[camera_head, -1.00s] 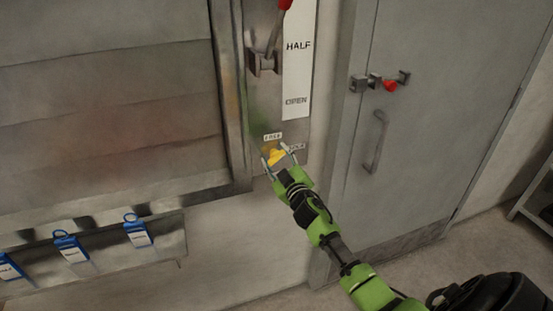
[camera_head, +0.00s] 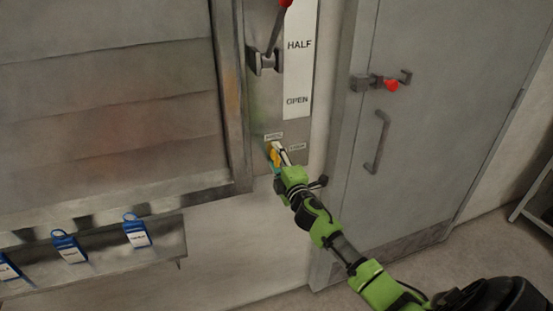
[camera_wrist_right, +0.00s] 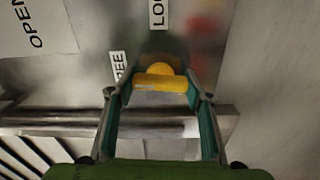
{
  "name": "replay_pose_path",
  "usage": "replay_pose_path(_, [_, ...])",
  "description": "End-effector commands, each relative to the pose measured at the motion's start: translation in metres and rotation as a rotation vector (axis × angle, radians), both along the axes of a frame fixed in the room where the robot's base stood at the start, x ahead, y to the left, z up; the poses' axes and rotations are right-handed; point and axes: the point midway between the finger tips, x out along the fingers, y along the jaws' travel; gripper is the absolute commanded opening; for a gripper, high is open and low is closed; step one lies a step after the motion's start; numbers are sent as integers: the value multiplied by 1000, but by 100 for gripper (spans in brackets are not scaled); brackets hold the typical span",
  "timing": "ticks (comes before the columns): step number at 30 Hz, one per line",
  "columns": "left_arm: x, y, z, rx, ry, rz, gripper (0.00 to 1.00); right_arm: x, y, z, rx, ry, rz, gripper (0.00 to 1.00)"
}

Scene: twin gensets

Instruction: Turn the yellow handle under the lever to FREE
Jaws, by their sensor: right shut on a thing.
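The yellow handle (camera_head: 275,154) is on the metal panel below the lever (camera_head: 272,45). The FREE label (camera_head: 273,136) is just above it and the LOCK label (camera_head: 297,147) is up to its right. My right gripper (camera_head: 279,158) is at the handle, covering part of it. In the wrist view the handle (camera_wrist_right: 160,82) lies crosswise between the two fingers of my right gripper (camera_wrist_right: 160,95), which are shut on it. There the FREE label (camera_wrist_right: 118,66) is to its left and the LOCK label (camera_wrist_right: 158,12) above. My left gripper is not in view.
The lever has a red grip at the top edge, beside a strip marked HALF and OPEN (camera_head: 297,100). A grey door (camera_head: 430,130) with a red-knobbed latch (camera_head: 390,85) stands right.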

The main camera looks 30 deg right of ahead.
Motion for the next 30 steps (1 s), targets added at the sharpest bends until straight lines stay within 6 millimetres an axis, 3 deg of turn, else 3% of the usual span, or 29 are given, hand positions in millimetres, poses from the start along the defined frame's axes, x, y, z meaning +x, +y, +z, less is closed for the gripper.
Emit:
replay_pose_path(9, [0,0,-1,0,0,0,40,0,0,-1,-99,25,-1,25])
replay_pose_path(24, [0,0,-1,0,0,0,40,0,0,-1,-115,29,0,25])
replay_pose_path(25, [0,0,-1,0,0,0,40,0,0,-1,-114,29,0,54])
replay_pose_path(26, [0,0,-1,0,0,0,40,0,0,-1,-114,29,0,62])
replay_pose_path(30, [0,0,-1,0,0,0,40,0,0,-1,-114,28,0,64])
